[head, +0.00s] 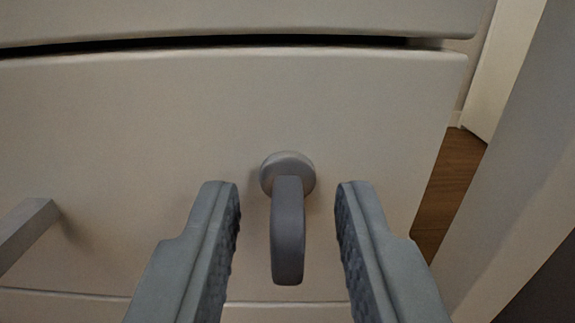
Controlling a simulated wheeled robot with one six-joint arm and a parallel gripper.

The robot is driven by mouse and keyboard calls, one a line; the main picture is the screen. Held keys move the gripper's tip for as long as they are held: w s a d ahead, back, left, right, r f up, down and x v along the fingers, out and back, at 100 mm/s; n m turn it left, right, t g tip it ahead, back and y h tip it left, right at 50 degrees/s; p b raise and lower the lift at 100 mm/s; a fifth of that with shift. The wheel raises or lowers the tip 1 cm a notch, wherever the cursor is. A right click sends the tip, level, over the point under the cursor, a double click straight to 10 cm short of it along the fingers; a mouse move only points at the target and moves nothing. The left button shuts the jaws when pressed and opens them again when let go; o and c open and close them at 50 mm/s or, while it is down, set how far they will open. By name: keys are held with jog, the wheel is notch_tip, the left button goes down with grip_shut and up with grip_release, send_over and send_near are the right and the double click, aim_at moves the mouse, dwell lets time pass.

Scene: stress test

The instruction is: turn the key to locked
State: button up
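The key (288,230) is a dark grey, rounded, elongated piece pointing straight down in the picture. It comes out of a round grey lock collar (287,165) on the front of a pale drawer (150,130). My gripper (288,190) is open, with one grey finger on each side of the key. There is a gap between each finger and the key, and neither finger appears to touch it.
A grey bar handle (25,230) sticks out from the drawer front at the left. A dark gap runs along the drawer's top edge. Brown wooden floor (455,190) and a pale upright panel (515,190) show at the right.

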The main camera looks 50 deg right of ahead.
jog(key=shift+w+d, duration=0.2)
grip_shut()
